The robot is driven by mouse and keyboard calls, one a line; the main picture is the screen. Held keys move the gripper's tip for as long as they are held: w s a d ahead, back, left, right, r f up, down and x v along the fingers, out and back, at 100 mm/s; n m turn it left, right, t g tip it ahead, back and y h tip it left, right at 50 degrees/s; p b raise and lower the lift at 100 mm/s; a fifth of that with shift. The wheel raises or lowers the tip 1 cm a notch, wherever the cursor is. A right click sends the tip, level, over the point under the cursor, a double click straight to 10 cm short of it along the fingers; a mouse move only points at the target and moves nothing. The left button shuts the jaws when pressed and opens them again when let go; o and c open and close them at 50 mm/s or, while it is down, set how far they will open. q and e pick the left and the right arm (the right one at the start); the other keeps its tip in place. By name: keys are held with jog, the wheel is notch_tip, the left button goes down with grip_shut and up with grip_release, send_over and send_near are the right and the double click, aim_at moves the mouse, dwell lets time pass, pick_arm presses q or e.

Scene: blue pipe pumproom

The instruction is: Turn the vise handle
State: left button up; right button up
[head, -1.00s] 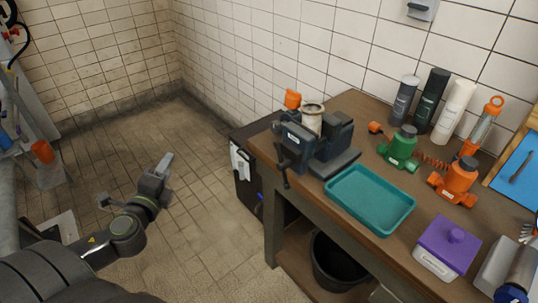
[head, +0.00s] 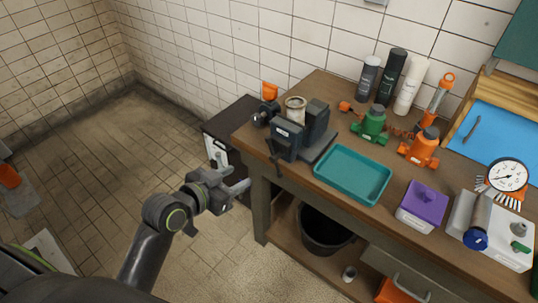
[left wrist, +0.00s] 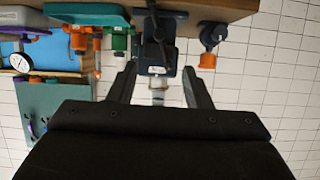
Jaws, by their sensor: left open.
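The dark blue-grey vise (head: 288,140) stands at the left end of the wooden workbench, with a pale cylindrical piece (head: 295,106) at its jaws. Its dark handle bar (head: 274,157) hangs on the front face, over the bench edge. My left gripper (head: 236,184) is open and empty, in front of the bench, lower and to the left of the handle and apart from it. In the left wrist view, which is upside down, the vise (left wrist: 158,58) and handle (left wrist: 154,30) appear beyond and between the two spread fingers (left wrist: 158,88). My right gripper is not in view.
A teal tray (head: 352,174) lies right of the vise, with green (head: 370,126) and orange (head: 420,148) valves behind it. A dark cabinet (head: 228,122) stands left of the bench, and a black bucket (head: 324,230) below.

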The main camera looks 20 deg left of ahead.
aim_at(272, 159)
pick_arm(q)
jog(key=p+x, duration=0.2)
jog(key=x, duration=1.5)
jog(key=shift+w+d+f, duration=0.1)
jog(key=shift+d+f, duration=0.05)
jog(key=shift+c, duration=0.5)
grip_shut()
